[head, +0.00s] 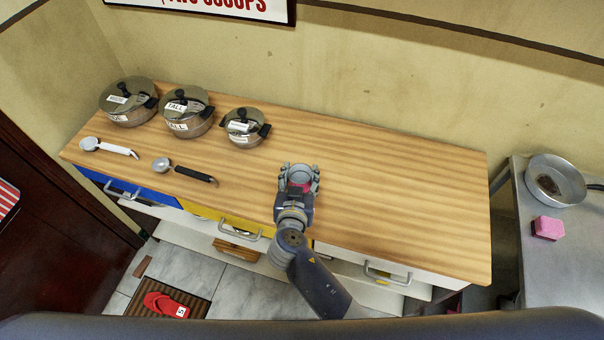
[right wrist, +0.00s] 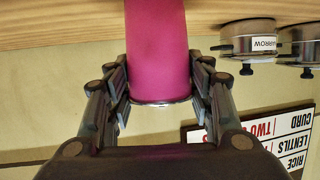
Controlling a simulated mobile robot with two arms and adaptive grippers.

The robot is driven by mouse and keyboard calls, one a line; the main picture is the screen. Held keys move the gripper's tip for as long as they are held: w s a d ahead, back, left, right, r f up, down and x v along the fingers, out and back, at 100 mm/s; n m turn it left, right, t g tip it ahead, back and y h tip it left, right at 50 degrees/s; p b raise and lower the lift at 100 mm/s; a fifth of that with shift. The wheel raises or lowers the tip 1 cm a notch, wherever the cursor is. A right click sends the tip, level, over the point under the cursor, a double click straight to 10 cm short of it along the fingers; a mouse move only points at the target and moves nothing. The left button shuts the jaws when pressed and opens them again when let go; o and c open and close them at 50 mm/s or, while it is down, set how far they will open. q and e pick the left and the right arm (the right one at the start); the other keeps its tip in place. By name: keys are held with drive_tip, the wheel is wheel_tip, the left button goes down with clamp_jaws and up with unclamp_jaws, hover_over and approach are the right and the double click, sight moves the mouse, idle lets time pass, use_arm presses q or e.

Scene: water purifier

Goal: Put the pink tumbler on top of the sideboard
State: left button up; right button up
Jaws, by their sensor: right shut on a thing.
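The pink tumbler (right wrist: 158,50) is between the fingers of my right gripper (right wrist: 160,90) in the right wrist view, which is upside down. The gripper is shut on it near its metal rim. In the head view my right gripper (head: 299,180) is over the middle of the wooden sideboard top (head: 400,200), and the tumbler is mostly hidden by it. The tumbler looks upright. Its base is out of the wrist picture, so I cannot tell whether it touches the wood. My left gripper is not in view.
Three labelled lidded pots (head: 186,112) stand at the back left of the sideboard, with two ladles (head: 180,170) in front. The right part of the top is clear. A metal table (head: 560,260) at right holds a pan (head: 553,180) and a pink block (head: 548,228).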

drive_tip(key=o, duration=0.9)
drive_tip(key=shift+s+a, duration=0.15)
drive_tip(key=shift+s, duration=0.2)
drive_tip(key=shift+o, duration=0.8)
drive_tip(key=shift+s+a+r, duration=0.1)
drive_tip(key=shift+s+a, duration=0.05)
drive_tip(key=shift+w, duration=0.2)
use_arm(q)
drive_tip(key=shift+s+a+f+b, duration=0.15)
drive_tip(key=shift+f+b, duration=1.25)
drive_tip(key=shift+b, duration=0.05)
use_arm(e)
drive_tip(key=v, duration=1.2)
drive_tip(key=shift+s, duration=0.1)
